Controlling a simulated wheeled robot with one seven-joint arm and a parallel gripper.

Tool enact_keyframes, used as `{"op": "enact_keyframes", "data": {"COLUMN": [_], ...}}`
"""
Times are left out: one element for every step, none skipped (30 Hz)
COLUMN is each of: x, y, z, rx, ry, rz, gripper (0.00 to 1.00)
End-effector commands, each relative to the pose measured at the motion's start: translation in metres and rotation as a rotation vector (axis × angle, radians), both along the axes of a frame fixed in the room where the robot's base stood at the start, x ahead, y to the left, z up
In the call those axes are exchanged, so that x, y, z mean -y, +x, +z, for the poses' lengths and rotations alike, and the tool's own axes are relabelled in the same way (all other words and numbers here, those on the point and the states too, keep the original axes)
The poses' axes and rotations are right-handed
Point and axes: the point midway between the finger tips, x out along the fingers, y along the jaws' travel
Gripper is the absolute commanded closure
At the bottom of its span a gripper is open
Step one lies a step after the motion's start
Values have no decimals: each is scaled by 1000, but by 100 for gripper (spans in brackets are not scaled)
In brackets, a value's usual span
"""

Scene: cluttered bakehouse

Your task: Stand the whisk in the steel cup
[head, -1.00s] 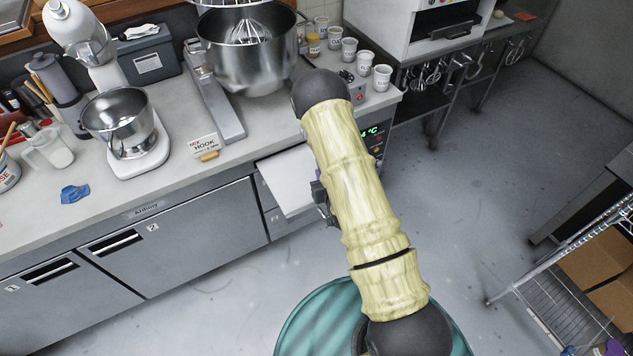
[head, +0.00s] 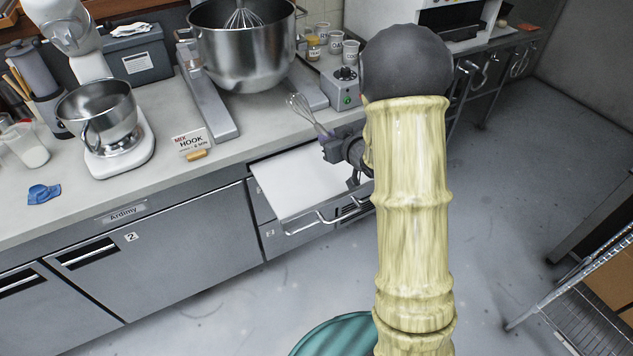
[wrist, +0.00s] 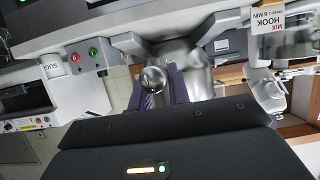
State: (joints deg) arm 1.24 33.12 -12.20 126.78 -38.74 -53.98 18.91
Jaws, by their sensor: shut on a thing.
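A small wire whisk (head: 304,109) stands out up and left from my gripper (head: 325,138) in the head view, its wire end over the counter's front edge. My gripper is shut on its handle, above the open drawer. The whisk tilts to the left. In the wrist view, a round shiny end (wrist: 153,80), probably the whisk's, shows between the purple fingers of my gripper (wrist: 164,90). I cannot make out a steel cup in either view; my arm hides part of the counter on the right.
A large steel mixer bowl (head: 243,62) with its own whisk stands behind. A control box (head: 343,88) and white cups (head: 350,52) are to its right. The open drawer (head: 300,185) juts out below. A stand mixer (head: 118,140) and sign (head: 190,138) stand left.

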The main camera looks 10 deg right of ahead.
Motion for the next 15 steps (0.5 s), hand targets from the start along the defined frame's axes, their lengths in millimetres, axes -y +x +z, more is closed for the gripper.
{"op": "enact_keyframes", "data": {"x": [0, 0, 0, 0, 0, 0, 0, -1, -1, -1, -1, -1, -1, -1, 0], "y": [0, 0, 0, 0, 0, 0, 0, 0, 0, 0, 0, -1, -1, 0, 0], "z": [1, 1, 1, 0, 0, -2, -4, -7, -12, -16, -21, -28, -33, -38, -44], "rx": [0, 1, 1, 1, 0, 0, -2, -3, -5, -5, -6, -7, -6, -7, -6], "ry": [0, 0, 0, 1, 1, 1, 2, 1, 2, 2, 2, 1, 1, 1, 2], "rz": [0, 0, 0, 0, 0, 0, 0, 0, 1, 1, 1, 0, 0, 0, 1], "gripper": [100, 100, 100, 100, 100, 100, 100, 100, 100, 100, 100, 100, 100, 100, 100]}}
